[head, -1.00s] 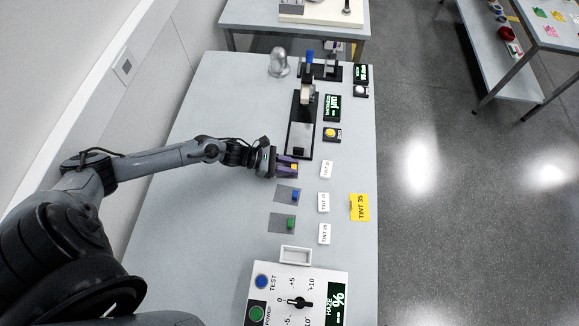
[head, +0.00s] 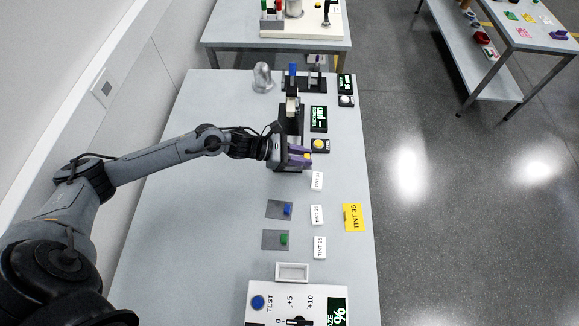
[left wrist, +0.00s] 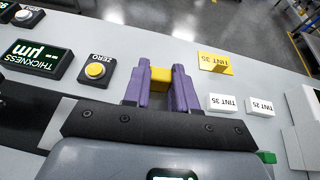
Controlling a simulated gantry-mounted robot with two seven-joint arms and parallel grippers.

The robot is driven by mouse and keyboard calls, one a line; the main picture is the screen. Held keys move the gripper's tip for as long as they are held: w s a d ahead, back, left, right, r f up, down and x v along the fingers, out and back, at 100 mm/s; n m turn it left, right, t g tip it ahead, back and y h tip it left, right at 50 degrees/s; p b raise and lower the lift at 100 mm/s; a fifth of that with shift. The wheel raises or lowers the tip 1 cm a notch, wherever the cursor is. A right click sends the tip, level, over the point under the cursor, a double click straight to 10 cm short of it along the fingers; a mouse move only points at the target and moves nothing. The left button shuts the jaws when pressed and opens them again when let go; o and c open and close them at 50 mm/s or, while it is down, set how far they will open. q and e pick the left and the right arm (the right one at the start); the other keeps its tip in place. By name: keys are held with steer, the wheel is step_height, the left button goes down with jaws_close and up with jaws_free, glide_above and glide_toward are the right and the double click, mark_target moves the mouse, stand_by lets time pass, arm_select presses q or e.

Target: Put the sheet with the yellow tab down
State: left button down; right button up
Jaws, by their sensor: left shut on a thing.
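My left gripper (head: 303,157) has purple fingers and is shut on the yellow tab. The yellow tab (left wrist: 160,75) shows between the fingertips in the left wrist view. The sheet below the tab is hidden by the gripper. In the head view the gripper is over the near end of the black thickness gauge (head: 291,122); I cannot tell its exact height. A grey sheet with a blue tab (head: 287,210) and one with a green tab (head: 284,239) lie on the bench nearer me. My right gripper is not in view.
White label cards (head: 317,214) stand in a row right of the sheets, with a yellow TINT 35 sign (head: 353,217) beyond. A yellow ZERO button (head: 319,144) and a thickness display (head: 318,119) flank the gauge. A white tray (head: 292,279) and haze meter (head: 259,287) are nearest. The left bench is clear.

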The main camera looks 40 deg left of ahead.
arm_select(q)
steer(key=w+r, duration=0.1)
steer(key=w+d, duration=0.1)
steer(key=shift+w+d+r, duration=0.15)
steer(key=shift+w+r, duration=0.2)
steer(key=shift+w, duration=0.05)
steer(key=shift+s+d+f+b, duration=0.2)
steer(key=shift+s+d+f, duration=0.1)
steer(key=shift+d+f, duration=0.25)
steer(key=shift+s+d+f+b, duration=0.15)
steer(key=shift+s+d+f, duration=0.15)
steer(key=shift+d+f, duration=0.25)
steer(key=s+d+n+t+y, duration=0.1)
steer(key=d+n+t+y, duration=0.15)
steer(key=d, duration=0.75)
steer(key=a+r+n+t+y+p, duration=0.15)
steer(key=a+r+n+y, duration=0.25)
steer(key=a+n+y, duration=0.45)
step_height(320, 180, up, 25)
steer(key=m+p, duration=0.1)
steer(key=p, duration=2.3)
steer(key=shift+w+f+t+h, duration=0.15)
steer(key=shift+w+t+h, duration=0.15)
steer(key=shift+w+t, duration=0.1)
